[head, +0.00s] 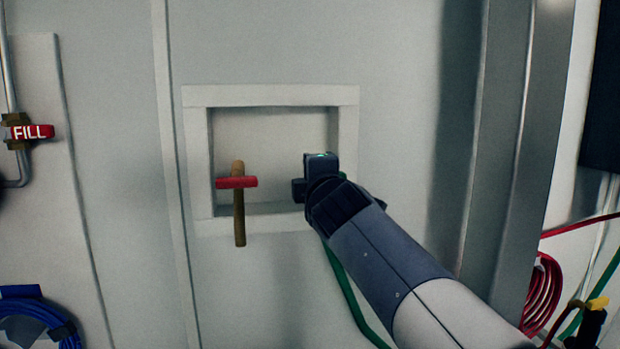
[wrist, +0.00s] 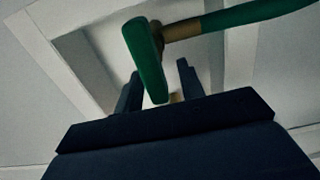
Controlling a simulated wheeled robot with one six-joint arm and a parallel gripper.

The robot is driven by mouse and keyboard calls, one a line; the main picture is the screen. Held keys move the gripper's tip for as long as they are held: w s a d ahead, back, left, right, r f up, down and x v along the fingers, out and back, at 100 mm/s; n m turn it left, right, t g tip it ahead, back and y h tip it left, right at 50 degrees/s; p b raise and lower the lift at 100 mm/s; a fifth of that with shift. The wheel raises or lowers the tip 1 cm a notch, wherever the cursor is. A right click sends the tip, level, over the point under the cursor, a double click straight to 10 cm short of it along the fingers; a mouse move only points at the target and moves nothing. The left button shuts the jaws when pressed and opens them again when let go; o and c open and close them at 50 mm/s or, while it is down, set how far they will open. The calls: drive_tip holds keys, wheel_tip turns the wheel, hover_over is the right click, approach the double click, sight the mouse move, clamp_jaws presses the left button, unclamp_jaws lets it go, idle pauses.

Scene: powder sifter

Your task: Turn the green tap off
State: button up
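The green tap's handle (wrist: 147,60) shows in the wrist view as a flat green bar, with its lower end between the two dark fingers of my gripper (wrist: 163,82). The fingers stand apart, with a gap visible beside the bar; I cannot tell whether either touches it. The brass tap body (wrist: 183,29) is behind the handle and joins a green hose (wrist: 250,14). In the head view my gripper (head: 320,168) is at the right side of the wall recess and hides nearly all of the green tap.
A second tap with a red handle (head: 237,183) and brass body stands to the left in the same framed recess (head: 270,95). The green hose (head: 345,285) hangs below my gripper. A FILL valve (head: 30,132) is at far left, and a metal post (head: 520,150) is at right.

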drive_tip(key=s+d+b, duration=0.2)
drive_tip(key=s, duration=0.8)
drive_tip(key=w+a+p, duration=0.2)
drive_tip(key=w, duration=0.8)
drive_tip(key=shift+w, duration=0.25)
drive_tip(key=shift+s, duration=0.15)
drive_tip(key=shift+d+r+m+b, duration=0.1)
drive_tip(key=shift+r+m+b, duration=0.2)
drive_tip(key=shift+m, duration=1.05)
drive_tip(key=shift+r+m+b, duration=0.1)
drive_tip(key=shift+r+m, duration=0.25)
drive_tip(key=shift+m, duration=1)
